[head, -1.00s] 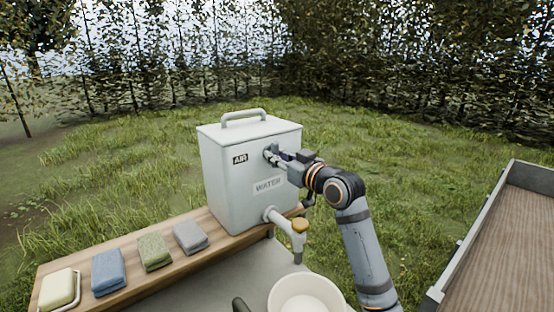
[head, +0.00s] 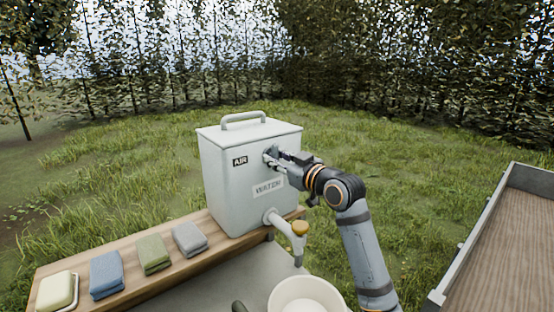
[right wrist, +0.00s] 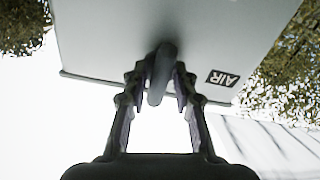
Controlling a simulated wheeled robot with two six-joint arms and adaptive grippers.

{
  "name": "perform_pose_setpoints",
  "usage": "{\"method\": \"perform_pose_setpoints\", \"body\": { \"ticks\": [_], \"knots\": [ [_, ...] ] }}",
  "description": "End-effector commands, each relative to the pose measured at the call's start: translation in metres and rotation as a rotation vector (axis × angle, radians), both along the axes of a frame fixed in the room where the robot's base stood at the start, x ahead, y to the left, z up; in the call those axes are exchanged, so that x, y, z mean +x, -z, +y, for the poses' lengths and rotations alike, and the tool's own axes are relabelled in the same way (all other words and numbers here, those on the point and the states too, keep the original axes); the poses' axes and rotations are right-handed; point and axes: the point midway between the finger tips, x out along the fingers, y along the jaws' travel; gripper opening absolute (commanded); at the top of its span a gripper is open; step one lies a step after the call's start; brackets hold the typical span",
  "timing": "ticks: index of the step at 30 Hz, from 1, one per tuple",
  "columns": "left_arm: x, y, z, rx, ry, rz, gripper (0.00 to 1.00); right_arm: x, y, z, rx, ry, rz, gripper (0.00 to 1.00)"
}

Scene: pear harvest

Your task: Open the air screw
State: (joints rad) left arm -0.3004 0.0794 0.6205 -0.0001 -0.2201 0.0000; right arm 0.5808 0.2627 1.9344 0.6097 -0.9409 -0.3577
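The pale grey water tank (head: 225,185) stands on the bench, with a black AIR label (head: 240,160) on its front. The air screw (right wrist: 160,75) is a grey piece standing out from the tank's face beside that label. My right gripper (head: 272,157) is at the screw, coming from the right. In the head view the fingers largely hide the screw.
A spout with a yellow-brown tap (head: 300,228) juts from the tank's lower front, above a white basin (head: 285,290). Folded cloths (head: 153,253) and a soap bar (head: 57,290) lie along the wooden bench (head: 205,222). A wood-floored trailer bed (head: 505,240) is at right.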

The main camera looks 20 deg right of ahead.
Motion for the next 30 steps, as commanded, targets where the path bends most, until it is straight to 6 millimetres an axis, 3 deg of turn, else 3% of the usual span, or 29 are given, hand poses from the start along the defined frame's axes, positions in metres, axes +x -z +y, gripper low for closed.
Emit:
{"method": "perform_pose_setpoints", "body": {
  "ticks": [3, 13, 21, 30],
  "knots": [
    [0.000, 0.000, 0.000, 0.000, 0.000, 0.000, 0.40, 0.000, 0.000, 0.000, 0.001, 0.000, 0.000, 0.45],
    [-0.001, 0.000, 0.002, 0.003, 0.001, 0.001, 0.40, -0.004, 0.000, -0.002, 0.001, 0.001, 0.001, 0.45],
    [0.000, 0.000, 0.001, 0.001, 0.000, 0.000, 0.40, -0.049, 0.001, -0.018, -0.007, 0.001, 0.003, 0.45],
    [0.000, 0.000, 0.001, 0.001, 0.000, 0.000, 0.40, -0.070, 0.000, -0.025, 0.000, -0.001, 0.001, 0.45]
  ]
}}
